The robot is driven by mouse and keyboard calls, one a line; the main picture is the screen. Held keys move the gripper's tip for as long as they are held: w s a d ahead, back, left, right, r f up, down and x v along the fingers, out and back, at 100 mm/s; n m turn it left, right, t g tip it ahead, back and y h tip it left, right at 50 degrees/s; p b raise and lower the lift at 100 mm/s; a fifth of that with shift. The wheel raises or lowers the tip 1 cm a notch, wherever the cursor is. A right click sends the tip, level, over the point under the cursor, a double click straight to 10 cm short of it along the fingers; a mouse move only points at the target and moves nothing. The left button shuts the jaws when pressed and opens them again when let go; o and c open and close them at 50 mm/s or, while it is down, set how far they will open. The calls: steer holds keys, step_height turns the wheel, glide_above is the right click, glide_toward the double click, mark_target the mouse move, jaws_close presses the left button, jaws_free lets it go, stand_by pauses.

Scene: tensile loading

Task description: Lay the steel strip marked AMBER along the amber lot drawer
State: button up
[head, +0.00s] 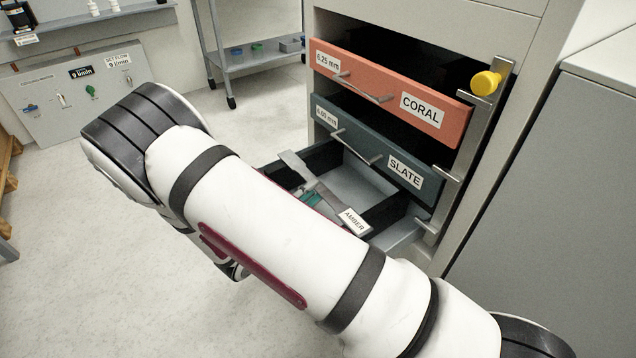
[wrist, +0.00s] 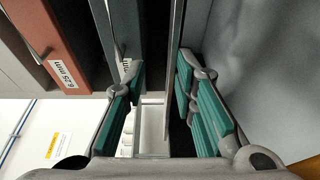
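The steel strip (head: 325,193) has a wide far end and a wide near end with a white AMBER label. It lies slantwise over the open lowest drawer (head: 384,211), which has dark walls and a grey floor. The drawer's front is hidden behind my arm, and I cannot tell whether the strip rests on it. My gripper (wrist: 158,118) is open, its teal pads wide apart in the wrist view. In the head view, a teal pad shows beside the strip's middle. A thin grey edge, possibly the strip, runs between the fingers without clear contact.
The CORAL drawer (head: 387,95) and SLATE drawer (head: 377,150) stand partly open above the lowest drawer. A yellow knob (head: 485,83) sits on a vertical bar at the cabinet's right. A shelf trolley (head: 255,58) stands behind.

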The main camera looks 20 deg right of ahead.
steer(key=p+v, duration=0.1)
steer(key=v, duration=0.7)
steer(key=shift+r+p, duration=0.15)
steer(key=shift+p, duration=0.2)
steer(key=shift+w, duration=0.1)
